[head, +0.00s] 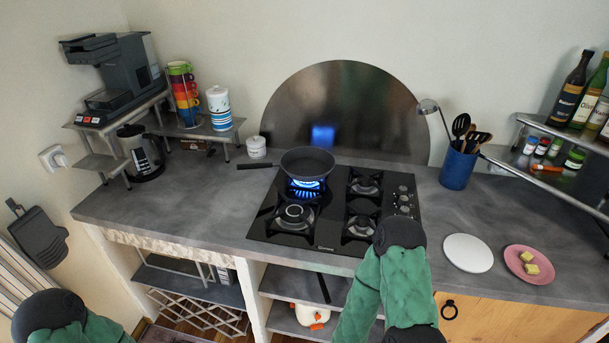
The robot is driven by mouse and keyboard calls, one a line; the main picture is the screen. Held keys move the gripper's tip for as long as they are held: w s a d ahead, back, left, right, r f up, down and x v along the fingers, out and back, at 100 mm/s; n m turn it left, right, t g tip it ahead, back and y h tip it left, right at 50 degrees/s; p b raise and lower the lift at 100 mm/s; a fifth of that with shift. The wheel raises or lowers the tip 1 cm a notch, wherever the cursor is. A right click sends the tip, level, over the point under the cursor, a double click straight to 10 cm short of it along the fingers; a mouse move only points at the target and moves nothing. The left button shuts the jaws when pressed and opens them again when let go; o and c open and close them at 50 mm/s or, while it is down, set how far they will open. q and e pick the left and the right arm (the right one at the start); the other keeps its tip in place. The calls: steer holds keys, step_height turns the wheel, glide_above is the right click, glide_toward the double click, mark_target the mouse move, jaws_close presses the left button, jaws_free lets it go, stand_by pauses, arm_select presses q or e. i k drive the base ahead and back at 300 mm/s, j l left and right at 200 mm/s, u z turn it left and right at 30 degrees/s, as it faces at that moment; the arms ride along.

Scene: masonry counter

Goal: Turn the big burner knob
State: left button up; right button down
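The black gas hob (325,238) is set in the grey counter. A short column of small silver knobs (403,198) runs along its right side. The knobs are too small to tell their angles or which one serves which burner. The big burner (296,214) is at the front left of the hob, with no flame visible on it. A blue flame (306,185) burns at the back left under a dark frying pan. My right arm bends just in front of the hob's front right corner, below the knobs. Neither gripper's fingertips can be seen.
The frying pan (307,161) has its handle pointing left. A white round board (468,253) and a pink plate (529,264) lie right of the hob. A blue utensil pot (458,168) stands behind them. The counter left of the hob is mostly clear.

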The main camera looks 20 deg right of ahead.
mark_target(402, 200)
steer(key=z, duration=1.35)
